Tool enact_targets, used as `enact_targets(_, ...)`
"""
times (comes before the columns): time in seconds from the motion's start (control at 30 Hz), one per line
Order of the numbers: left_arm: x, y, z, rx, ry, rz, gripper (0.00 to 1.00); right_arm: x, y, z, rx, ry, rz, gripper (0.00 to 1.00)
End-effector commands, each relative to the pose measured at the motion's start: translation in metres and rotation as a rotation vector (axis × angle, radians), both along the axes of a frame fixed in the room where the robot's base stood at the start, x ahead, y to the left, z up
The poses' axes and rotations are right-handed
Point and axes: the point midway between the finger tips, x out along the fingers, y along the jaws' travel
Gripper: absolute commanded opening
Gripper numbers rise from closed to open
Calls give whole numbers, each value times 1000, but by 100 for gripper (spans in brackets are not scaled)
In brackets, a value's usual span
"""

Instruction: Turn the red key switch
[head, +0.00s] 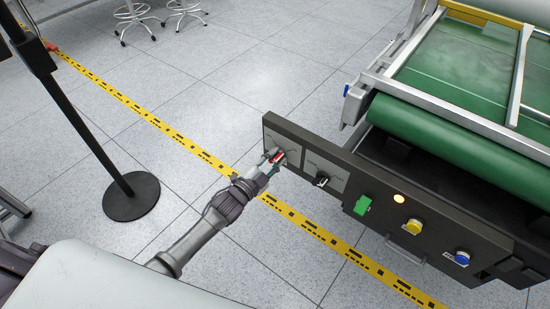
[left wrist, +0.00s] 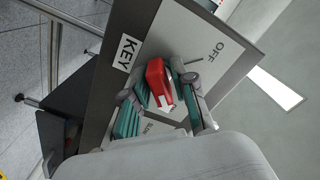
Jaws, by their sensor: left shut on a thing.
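The red key switch (head: 279,157) sits on a grey plate at the left end of the dark control panel (head: 335,168). In the left wrist view the red key switch (left wrist: 158,82) lies between the teal finger pads, tilted on its plate. The plate (left wrist: 195,35) carries the words KEY and OFF and a partly hidden third label. My left gripper (head: 272,160) reaches the switch from the left and front and is shut on it; it also shows in the left wrist view (left wrist: 160,92). My right gripper is not in view.
Right of the key are a black knob (head: 321,180), a green switch (head: 362,205), a lit lamp (head: 399,198), a yellow button (head: 413,226) and a blue button (head: 462,257). A green conveyor (head: 455,65) stands behind. A black post base (head: 131,196) stands left on open floor.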

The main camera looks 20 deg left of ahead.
Motion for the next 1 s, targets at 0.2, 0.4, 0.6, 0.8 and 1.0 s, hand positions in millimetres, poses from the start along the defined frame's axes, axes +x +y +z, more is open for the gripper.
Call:
enact_targets(0.2,-1,0,-1,1,2,-1,41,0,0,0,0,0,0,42)
enact_targets(0.4,0,0,-1,0,1,-1,41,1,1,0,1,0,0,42)
enact_targets(0.6,-12,4,-2,0,3,0,41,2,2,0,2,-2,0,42)
enact_targets(0.8,-50,18,-2,2,5,-1,41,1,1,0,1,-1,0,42)
enact_targets(1.0,-88,31,-2,1,4,-1,41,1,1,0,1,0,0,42)
